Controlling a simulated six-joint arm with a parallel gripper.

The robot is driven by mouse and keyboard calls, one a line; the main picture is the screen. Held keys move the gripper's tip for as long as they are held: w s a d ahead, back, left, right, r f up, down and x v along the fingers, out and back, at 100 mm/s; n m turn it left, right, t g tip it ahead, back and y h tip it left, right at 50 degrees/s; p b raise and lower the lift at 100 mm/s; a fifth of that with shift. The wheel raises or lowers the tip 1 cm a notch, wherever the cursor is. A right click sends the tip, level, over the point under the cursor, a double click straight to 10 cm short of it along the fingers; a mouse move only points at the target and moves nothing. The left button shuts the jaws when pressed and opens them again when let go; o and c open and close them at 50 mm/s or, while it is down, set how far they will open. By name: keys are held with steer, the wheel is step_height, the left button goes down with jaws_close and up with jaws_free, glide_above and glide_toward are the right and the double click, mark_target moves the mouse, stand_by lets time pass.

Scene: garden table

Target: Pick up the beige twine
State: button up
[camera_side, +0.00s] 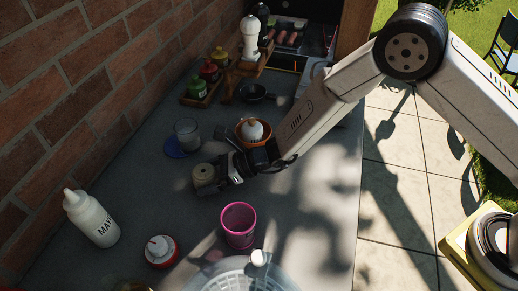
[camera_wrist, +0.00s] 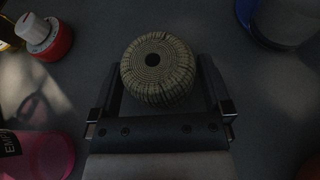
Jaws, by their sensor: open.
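The beige twine (camera_wrist: 158,80) is a round wound ball with a dark hole in its top. In the wrist view it sits at the upper middle, in the space between the two fingers of my gripper (camera_wrist: 160,95). The fingers are open on either side of it, with a gap visible. In the side view the twine (camera_side: 204,174) is on the grey table, and my gripper (camera_side: 212,183) is right at it, partly hiding it. I cannot tell whether either finger touches it.
A brick wall (camera_side: 90,80) bounds the left.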

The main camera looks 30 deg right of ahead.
steer(key=c, duration=1.1)
steer(key=shift+r, duration=0.2)
steer(key=shift+r, duration=0.5)
steer(key=shift+s+d+r, duration=1.3)
steer(key=shift+s+r, duration=0.65)
steer(key=shift+s+d+r, duration=1.25)
steer(key=shift+s+r, duration=0.7)
steer(key=shift+s, duration=0.05)
steer(key=shift+s+d+r, duration=1.3)
steer(key=shift+s+r, duration=0.65)
